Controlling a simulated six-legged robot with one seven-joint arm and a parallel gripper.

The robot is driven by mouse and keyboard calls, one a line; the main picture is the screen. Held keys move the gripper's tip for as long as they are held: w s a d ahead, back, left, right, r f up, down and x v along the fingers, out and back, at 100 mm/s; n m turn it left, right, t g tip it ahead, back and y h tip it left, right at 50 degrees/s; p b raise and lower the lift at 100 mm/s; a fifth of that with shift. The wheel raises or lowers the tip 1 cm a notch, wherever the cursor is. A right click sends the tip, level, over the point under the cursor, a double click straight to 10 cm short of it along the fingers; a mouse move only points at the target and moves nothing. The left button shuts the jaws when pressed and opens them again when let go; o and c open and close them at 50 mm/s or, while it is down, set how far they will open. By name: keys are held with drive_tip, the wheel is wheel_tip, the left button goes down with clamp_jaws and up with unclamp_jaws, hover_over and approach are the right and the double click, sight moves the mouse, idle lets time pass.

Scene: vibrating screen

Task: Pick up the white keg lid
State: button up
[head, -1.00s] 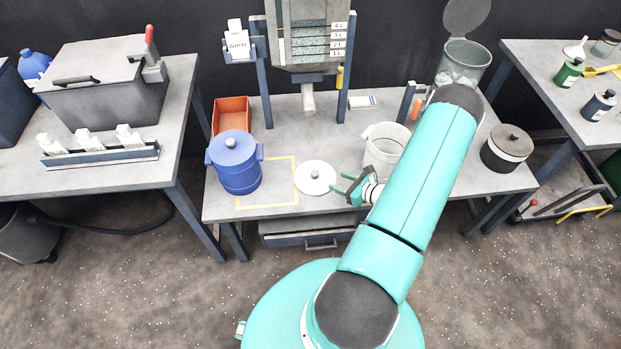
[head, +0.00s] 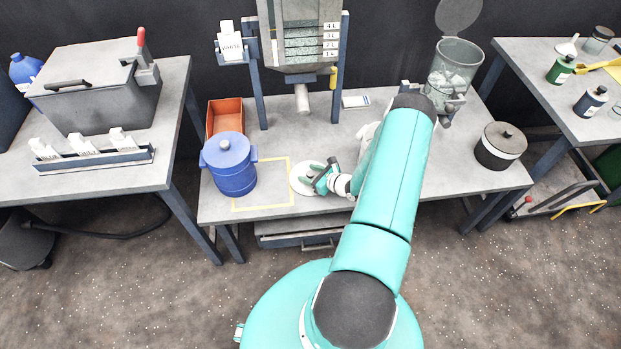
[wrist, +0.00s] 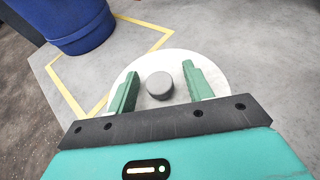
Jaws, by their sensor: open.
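The white keg lid (head: 296,178) lies flat on the middle table, right of the yellow-taped square. In the wrist view the lid (wrist: 215,68) is a white disc with a grey round knob (wrist: 159,86) at its centre. My gripper (head: 322,178) is over the lid's right part in the head view and hides some of it. In the wrist view my gripper (wrist: 160,82) is open, its two green fingers on either side of the knob with a gap on each side. I cannot tell the fingers' exact height over the lid.
A blue keg (head: 229,165) with a closed lid stands left of the white lid, also seen in the wrist view (wrist: 68,22). A white keg (head: 366,133) is mostly hidden behind my arm. An orange tray (head: 224,117) and a dark pot with a white band (head: 499,147) stand further off.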

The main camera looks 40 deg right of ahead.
drive_tip(key=c, duration=1.1)
drive_tip(key=shift+r, duration=0.1)
